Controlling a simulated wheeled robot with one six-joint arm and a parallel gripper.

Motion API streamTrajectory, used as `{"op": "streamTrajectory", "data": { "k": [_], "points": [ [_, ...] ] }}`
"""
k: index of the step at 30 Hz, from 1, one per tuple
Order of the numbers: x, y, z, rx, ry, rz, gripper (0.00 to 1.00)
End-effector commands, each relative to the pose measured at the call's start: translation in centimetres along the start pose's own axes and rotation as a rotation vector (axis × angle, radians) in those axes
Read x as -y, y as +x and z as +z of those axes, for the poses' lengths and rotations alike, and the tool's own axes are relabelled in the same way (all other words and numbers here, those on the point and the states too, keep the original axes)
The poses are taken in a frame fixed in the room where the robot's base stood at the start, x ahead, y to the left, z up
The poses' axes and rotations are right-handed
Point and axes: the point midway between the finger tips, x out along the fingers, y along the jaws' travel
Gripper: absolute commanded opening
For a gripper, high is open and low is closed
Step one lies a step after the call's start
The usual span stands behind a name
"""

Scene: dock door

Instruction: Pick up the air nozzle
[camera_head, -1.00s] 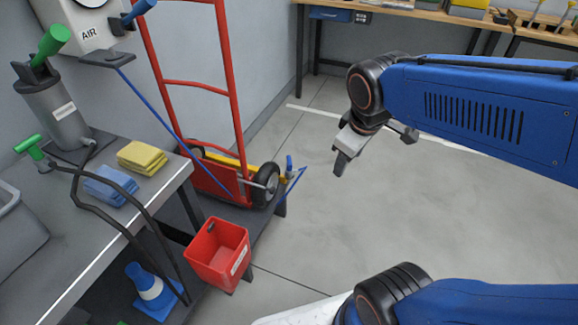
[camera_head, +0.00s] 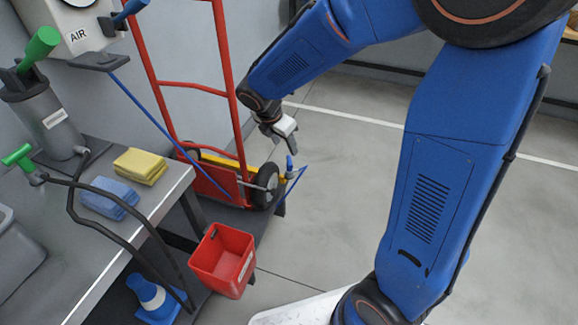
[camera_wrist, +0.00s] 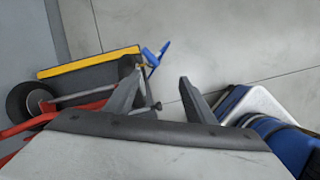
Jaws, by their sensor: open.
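The air nozzle (camera_head: 290,164) is a small blue piece with a yellowish lower part, upright beside the hand truck's black wheel. A thin blue hose (camera_head: 297,183) bends around beside it. In the wrist view the nozzle (camera_wrist: 150,57) shows as blue beyond the left fingertip. My gripper (camera_head: 291,146) is just above the nozzle in the head view, pointing down, open and empty. In the wrist view its fingers (camera_wrist: 161,78) are spread apart, with bare floor between the tips. I cannot tell the exact height gap to the nozzle.
The red hand truck (camera_head: 237,130) stands close left of my gripper. A red bin (camera_head: 222,262) is in front. The grey workbench (camera_head: 75,275) at left carries yellow (camera_head: 140,164) and blue (camera_head: 108,198) cloths. The floor right is clear.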

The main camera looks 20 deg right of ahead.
Motion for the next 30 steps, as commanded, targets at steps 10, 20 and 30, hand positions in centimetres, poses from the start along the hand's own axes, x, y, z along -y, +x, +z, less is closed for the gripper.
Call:
{"op": "streamTrajectory", "data": {
  "k": [10, 20, 30],
  "points": [
    [-1.3, 3.0, -0.8, 0.010, -0.106, -0.009, 0.50],
    [-1.3, 8.8, -0.7, 0.008, -0.103, -0.008, 0.50],
    [-1.3, 13.0, -0.6, 0.009, -0.102, -0.006, 0.50]
  ]
}}
